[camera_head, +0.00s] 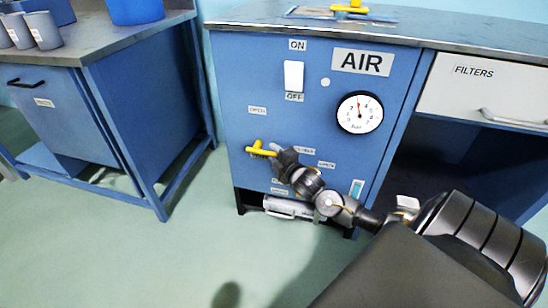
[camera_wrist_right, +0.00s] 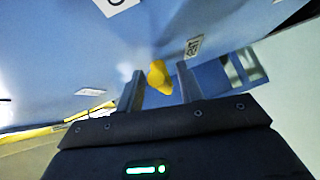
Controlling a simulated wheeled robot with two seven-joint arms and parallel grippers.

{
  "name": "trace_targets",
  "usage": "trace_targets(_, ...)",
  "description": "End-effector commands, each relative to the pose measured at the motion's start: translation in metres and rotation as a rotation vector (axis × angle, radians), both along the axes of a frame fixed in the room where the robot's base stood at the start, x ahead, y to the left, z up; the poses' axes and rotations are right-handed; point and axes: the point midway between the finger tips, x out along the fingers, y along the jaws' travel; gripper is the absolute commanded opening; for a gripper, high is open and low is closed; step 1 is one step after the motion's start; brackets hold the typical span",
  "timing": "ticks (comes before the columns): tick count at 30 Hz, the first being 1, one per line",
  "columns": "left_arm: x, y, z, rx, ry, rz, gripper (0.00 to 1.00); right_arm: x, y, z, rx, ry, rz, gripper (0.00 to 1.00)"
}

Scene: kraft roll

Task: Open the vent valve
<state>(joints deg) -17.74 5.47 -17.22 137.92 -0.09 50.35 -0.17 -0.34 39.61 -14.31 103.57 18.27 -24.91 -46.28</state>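A yellow valve handle (camera_head: 261,149) sticks out low on the left of the blue AIR cabinet's front and lies roughly level. An OPEN label (camera_head: 257,110) is above it. Another label is to its right, partly behind my gripper. My right gripper (camera_head: 279,155) is at the handle's right end in the head view. In the right wrist view the fingers (camera_wrist_right: 161,88) stand apart, with the yellow handle (camera_wrist_right: 159,77) showing between their tips and gaps on both sides. Contact is not clear. My right wrist hides part of the panel below. My left gripper is not in view.
The AIR cabinet (camera_head: 235,75) carries an ON/OFF switch (camera_head: 293,76) and a pressure gauge (camera_head: 360,112). A FILTERS drawer (camera_head: 490,88) is at right. A blue bench (camera_head: 150,110) with grey cups stands at left. The floor (camera_head: 170,255) in front is clear.

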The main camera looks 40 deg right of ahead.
Motion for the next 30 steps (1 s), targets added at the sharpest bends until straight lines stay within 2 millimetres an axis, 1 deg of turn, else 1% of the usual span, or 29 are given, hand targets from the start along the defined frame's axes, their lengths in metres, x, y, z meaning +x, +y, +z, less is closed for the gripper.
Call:
trace_targets(3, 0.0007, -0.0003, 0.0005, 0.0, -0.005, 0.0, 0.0, 0.0048, -0.0009, -0.0009, 0.0, 0.0, 0.0, 0.37)
trace_targets(10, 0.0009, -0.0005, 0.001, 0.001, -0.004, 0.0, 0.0, 0.0052, -0.0008, -0.0007, 0.0, 0.001, 0.0, 0.37)
trace_targets(11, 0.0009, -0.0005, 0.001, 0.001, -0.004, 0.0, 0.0, 0.0052, -0.0007, -0.0007, 0.0, 0.001, 0.0, 0.36)
trace_targets(19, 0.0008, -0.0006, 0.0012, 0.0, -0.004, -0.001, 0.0, 0.005, -0.0006, -0.0007, 0.0, 0.001, 0.0, 0.0)
trace_targets(30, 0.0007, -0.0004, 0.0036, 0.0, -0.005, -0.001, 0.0, 0.005, -0.0005, 0.0005, -0.001, 0.004, 0.0, 0.0)
